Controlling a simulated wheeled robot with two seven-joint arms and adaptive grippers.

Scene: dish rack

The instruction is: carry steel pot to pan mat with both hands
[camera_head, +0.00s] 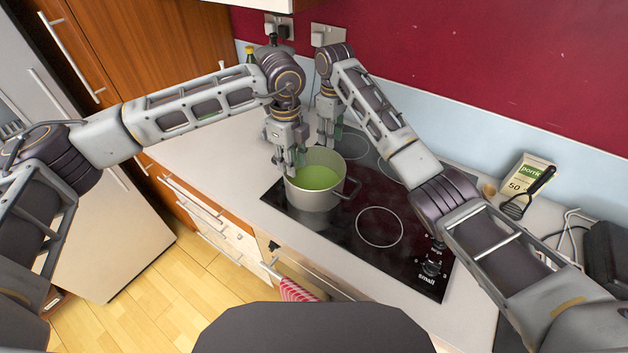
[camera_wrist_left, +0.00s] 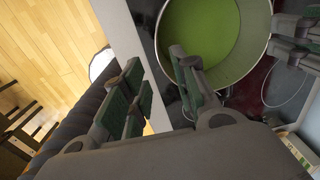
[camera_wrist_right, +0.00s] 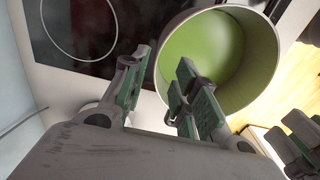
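The steel pot (camera_head: 313,200), green inside, stands upright on the black hob (camera_head: 395,235), near its left end. A dark handle shows on its right side. My left gripper (camera_head: 288,166) points down at the pot's left rim. In the left wrist view its fingers (camera_wrist_left: 158,80) are apart, one overlapping the pot's green inside (camera_wrist_left: 210,30). My right gripper (camera_head: 326,142) is behind the pot's far rim. In the right wrist view its fingers (camera_wrist_right: 158,75) are apart, one overlapping the pot (camera_wrist_right: 252,75). I cannot tell whether either touches the pot. No pan mat is recognisable.
A dark spatula (camera_head: 527,192) leans by a carton (camera_head: 521,175) at the right back. A dark appliance (camera_head: 606,250) stands at the far right. A bottle (camera_head: 250,56) is behind my left arm. The hob right of the pot is clear, as is the left counter (camera_head: 215,150).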

